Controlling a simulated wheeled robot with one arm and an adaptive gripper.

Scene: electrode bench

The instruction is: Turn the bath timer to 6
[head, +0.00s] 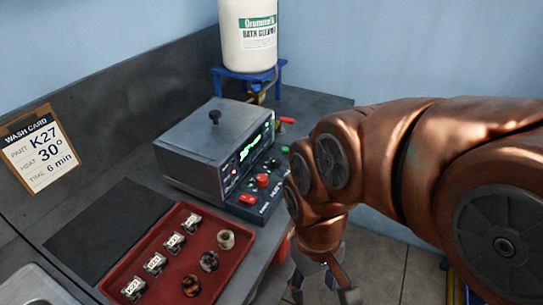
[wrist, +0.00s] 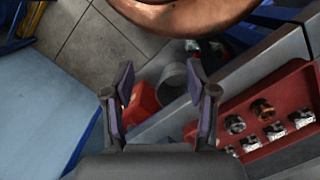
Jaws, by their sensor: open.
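The bath (head: 217,140) is a grey metal box with a lid and a black lid knob. Its front panel faces right, with a lit green display (head: 250,147). Red and black knobs (head: 263,181) sit on a ledge in front of it; their scales are too small to read, and I cannot tell which is the timer. My gripper (head: 324,277) hangs low at the right of the bench front, apart from the bath, partly cut off by the frame. In the wrist view my gripper (wrist: 160,88) is open and empty, pointing over the floor. The bath is not clearly visible there.
A wash card (head: 42,152) reads K27, 30°, 6 min. A red tray (head: 203,262) holds labelled clips and round parts. A bath cleaner bottle (head: 249,35) stands on a blue stand behind the bath. In the wrist view, a red object (wrist: 143,102) and grey bin (wrist: 172,80) lie below.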

